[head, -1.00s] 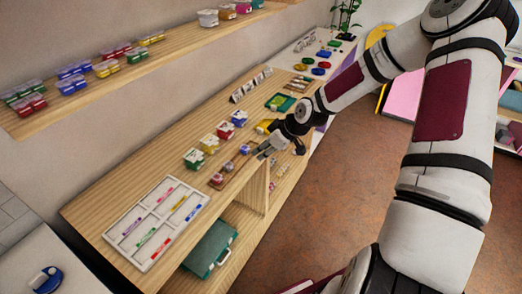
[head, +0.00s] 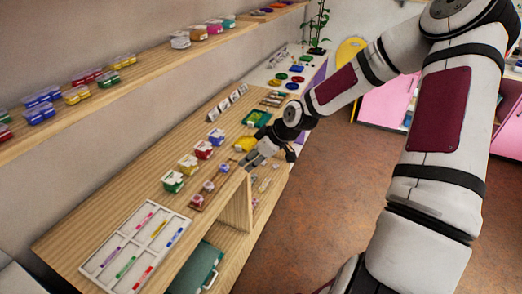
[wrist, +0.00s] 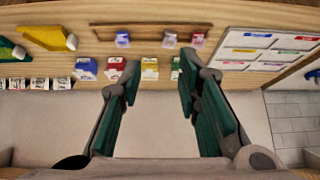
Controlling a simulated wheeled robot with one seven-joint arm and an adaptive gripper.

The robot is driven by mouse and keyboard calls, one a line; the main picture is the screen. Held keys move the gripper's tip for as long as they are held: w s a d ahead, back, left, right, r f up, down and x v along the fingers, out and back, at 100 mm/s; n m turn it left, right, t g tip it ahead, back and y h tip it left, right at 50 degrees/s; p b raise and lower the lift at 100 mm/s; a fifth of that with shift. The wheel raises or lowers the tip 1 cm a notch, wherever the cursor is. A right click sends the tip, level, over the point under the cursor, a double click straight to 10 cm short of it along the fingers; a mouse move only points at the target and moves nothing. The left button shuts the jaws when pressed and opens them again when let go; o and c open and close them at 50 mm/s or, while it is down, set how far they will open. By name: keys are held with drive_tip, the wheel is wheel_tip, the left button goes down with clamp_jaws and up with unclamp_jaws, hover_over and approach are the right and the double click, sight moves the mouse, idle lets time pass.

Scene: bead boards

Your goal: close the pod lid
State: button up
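I cannot tell for certain which thing is the pod. Three small clear-topped cups stand in a row on a brown strip (wrist: 150,31) near the counter's edge: one bluish (wrist: 122,39), one pink (wrist: 169,38), one red (wrist: 197,38). In the head view the nearest cup (head: 197,199) is pinkish; whether any lid is raised is too small to tell. My gripper (head: 250,161) hovers by the counter's front edge beside the strip's far end. In the wrist view its fingers (wrist: 155,88) are wide apart, with nothing between them.
Blue, red, yellow and green boxes (wrist: 149,68) with white labels stand behind the strip. A white tray (head: 150,207) of coloured sticks lies at the counter's near end. A wall shelf (head: 140,75) holds several lidded tubs. Open floor (head: 335,190) lies right.

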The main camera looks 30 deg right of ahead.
drive_tip(key=v, duration=0.6)
drive_tip(key=shift+s+r, duration=0.2)
drive_tip(key=shift+r, duration=0.1)
drive_tip(key=shift+d, duration=0.15)
